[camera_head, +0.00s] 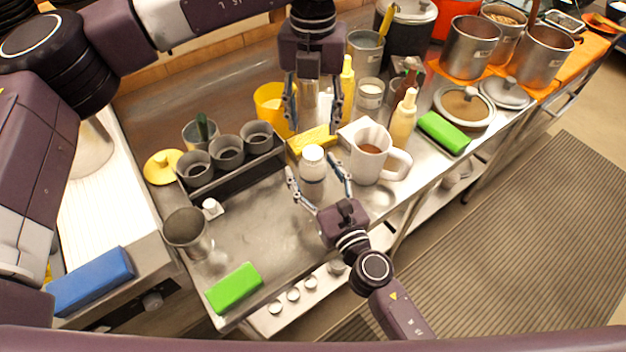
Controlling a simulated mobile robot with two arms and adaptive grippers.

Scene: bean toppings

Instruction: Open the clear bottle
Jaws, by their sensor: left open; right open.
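A small clear bottle (312,171) with a white lid stands upright near the middle of the metal counter. My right gripper (310,178) is open, coming from the front edge, with one finger to the left and one to the right of the bottle. I cannot tell whether they touch it. My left gripper (314,118) is open and points down above and behind the bottle. Its fingers are spread in front of a yellow sponge and other items, with nothing clearly held.
A white mug (365,165) stands close right of the bottle, with a cream squeeze bottle (404,118) beyond. A yellow sponge (312,139) lies behind it. A black rack with cups (232,168) is left. The front-left counter is mostly clear, holding a green sponge (234,288).

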